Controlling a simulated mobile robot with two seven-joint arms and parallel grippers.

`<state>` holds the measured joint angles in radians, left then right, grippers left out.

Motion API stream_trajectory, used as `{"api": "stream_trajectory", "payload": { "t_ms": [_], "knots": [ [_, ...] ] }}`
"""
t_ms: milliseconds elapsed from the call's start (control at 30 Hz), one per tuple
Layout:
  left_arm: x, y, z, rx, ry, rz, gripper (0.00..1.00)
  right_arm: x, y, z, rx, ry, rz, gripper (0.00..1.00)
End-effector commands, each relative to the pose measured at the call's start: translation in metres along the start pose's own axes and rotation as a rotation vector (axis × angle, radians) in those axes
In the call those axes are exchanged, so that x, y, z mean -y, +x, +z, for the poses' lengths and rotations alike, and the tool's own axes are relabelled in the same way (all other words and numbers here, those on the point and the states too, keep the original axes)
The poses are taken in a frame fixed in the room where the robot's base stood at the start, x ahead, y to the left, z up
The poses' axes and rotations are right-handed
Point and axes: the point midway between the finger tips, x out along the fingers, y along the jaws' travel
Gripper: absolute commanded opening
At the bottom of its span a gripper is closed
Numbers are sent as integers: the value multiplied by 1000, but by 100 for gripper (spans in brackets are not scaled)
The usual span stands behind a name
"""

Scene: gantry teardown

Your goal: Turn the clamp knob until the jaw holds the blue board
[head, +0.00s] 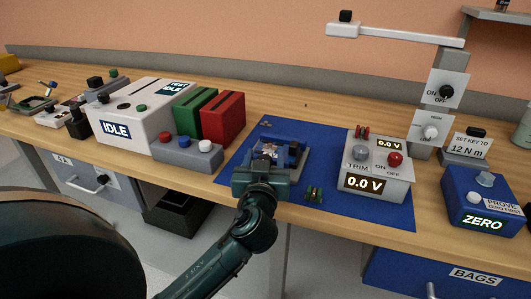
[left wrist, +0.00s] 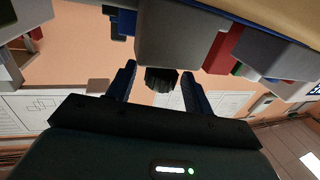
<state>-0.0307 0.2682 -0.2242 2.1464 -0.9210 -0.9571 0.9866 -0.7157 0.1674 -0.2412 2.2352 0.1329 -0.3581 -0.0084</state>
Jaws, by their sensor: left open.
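My left gripper (head: 268,160) is over the blue mat (head: 240,168) at a small dark blue-grey fixture (head: 293,150), which seems to be the clamp. The gripper and wrist cover much of it. In the left wrist view the two fingers (left wrist: 159,82) are apart, with a dark ribbed knob (left wrist: 161,79) between them. The knob sticks out of a grey block (left wrist: 175,35). I cannot tell whether the fingers touch it. The blue board and the jaw cannot be made out clearly. My right gripper is not in view.
A grey meter box (head: 378,172) reading 0.0 V stands to the right. A grey button box (head: 187,149) and green (head: 194,112) and red (head: 223,118) blocks stand to the left.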

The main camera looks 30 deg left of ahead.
Motion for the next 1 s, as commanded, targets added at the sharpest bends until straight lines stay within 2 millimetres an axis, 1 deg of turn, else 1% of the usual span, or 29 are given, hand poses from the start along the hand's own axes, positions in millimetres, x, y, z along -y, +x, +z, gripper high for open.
{"api": "stream_trajectory", "payload": {
  "t_ms": [300,833,1000],
  "knots": [
    [0,-1,0,0,1,0,52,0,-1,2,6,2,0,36],
    [0,0,0,0,1,-1,8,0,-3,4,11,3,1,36],
    [0,0,0,0,1,5,7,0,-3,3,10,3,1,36]
  ]
}}
